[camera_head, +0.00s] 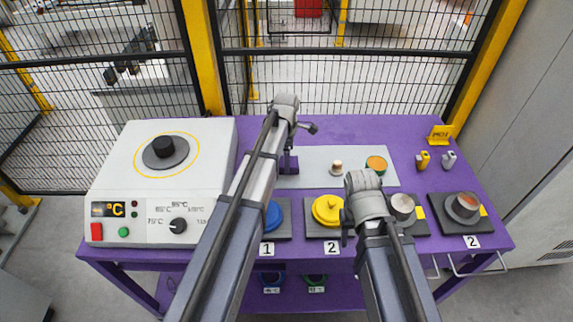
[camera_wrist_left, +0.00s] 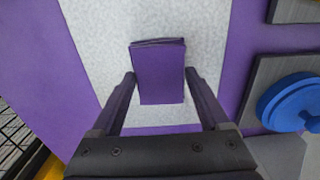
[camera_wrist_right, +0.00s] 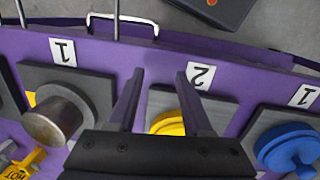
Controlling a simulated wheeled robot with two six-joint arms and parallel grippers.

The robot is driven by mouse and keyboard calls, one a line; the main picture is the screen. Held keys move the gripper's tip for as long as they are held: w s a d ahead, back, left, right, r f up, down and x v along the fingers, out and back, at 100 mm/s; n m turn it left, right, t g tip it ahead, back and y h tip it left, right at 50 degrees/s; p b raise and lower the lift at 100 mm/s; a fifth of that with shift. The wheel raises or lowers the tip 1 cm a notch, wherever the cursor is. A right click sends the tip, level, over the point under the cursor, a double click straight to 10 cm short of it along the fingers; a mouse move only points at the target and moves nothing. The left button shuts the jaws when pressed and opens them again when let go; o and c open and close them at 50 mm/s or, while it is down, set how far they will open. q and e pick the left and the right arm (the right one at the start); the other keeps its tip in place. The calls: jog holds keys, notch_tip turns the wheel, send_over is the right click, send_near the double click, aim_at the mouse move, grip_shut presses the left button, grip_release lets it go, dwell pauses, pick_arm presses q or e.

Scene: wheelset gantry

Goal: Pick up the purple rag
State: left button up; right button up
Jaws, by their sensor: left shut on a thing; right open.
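The purple rag (camera_wrist_left: 160,72) is a small folded block over the pale grey mat (camera_wrist_left: 85,25) in the left wrist view. My left gripper (camera_wrist_left: 160,78) has a finger on each side of it and is shut on it. In the head view the rag (camera_head: 290,164) shows partly beside my left arm, at the left end of the mat (camera_head: 320,179). Whether it touches the mat is unclear. My right gripper (camera_wrist_right: 160,72) is open and empty above the front of the table, near the yellow lid (camera_wrist_right: 167,124).
A hotplate (camera_head: 115,150) stands at the left. Along the front are a blue lid (camera_head: 273,214), a yellow lid (camera_head: 328,208) and metal cylinders (camera_head: 403,205) on dark plates. A wooden peg (camera_head: 336,168) and an orange-green disc (camera_head: 376,164) are on the mat. A mesh fence (camera_head: 330,80) stands behind.

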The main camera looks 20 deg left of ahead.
pick_arm(q)
notch_tip(320, 180, up, 10)
jog(key=p, duration=1)
pick_arm(e)
notch_tip(320, 180, up, 10)
pick_arm(q)
jog(key=o, duration=0.9)
jog(key=shift+c, duration=0.2)
jog(key=c, duration=0.7)
pick_arm(e)
jog(key=shift+d, duration=0.1)
